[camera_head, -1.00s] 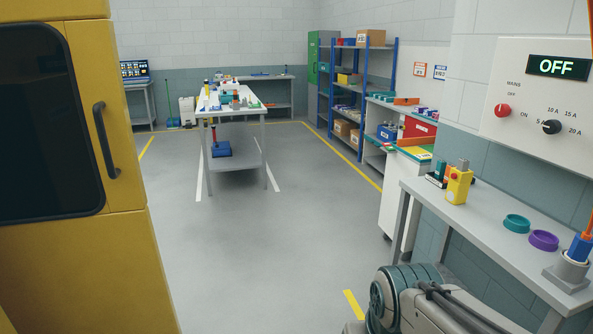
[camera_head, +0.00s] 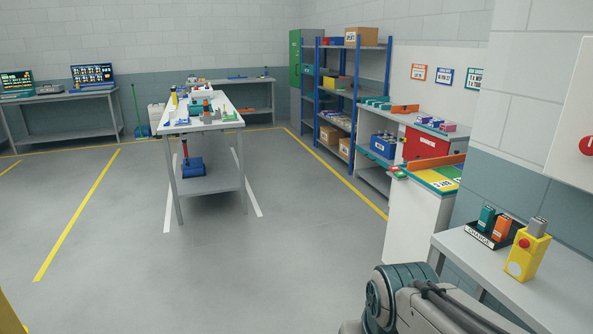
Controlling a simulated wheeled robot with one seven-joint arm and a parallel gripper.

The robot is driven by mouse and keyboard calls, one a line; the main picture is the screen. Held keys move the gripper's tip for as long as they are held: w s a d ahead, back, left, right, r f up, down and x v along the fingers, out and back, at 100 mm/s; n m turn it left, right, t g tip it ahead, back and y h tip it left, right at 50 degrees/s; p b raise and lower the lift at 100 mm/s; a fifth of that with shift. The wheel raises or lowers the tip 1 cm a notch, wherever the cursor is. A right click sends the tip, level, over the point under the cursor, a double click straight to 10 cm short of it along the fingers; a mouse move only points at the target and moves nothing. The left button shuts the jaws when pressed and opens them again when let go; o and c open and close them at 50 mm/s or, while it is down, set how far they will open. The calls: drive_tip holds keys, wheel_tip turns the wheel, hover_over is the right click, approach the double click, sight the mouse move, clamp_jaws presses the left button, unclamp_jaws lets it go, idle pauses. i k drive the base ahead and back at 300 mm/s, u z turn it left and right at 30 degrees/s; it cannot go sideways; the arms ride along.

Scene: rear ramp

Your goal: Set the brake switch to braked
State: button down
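I cannot make out a switch that is clearly the brake switch in this view. A yellow box with a red button (camera_head: 525,250) stands on the grey bench at the right, with a grey block on its top. A red knob (camera_head: 586,146) shows on a pale wall panel cut off at the right edge; its markings are out of view. My gripper is not in view; only part of my arm shows at the bottom right.
A white-topped table (camera_head: 205,121) stands ahead, with small items on top and a blue object (camera_head: 193,168) on its lower shelf. A shelf rack (camera_head: 352,47) and benches line the right wall. Laptops (camera_head: 92,77) stand at the back left. Grey floor (camera_head: 110,270) is open at the left.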

sight(397, 170)
drive_tip(key=z, duration=0.15)
drive_tip(key=i, duration=1.65)
drive_tip(key=z, duration=0.4)
drive_tip(key=i, duration=2.25)
drive_tip(key=z, duration=0.25)
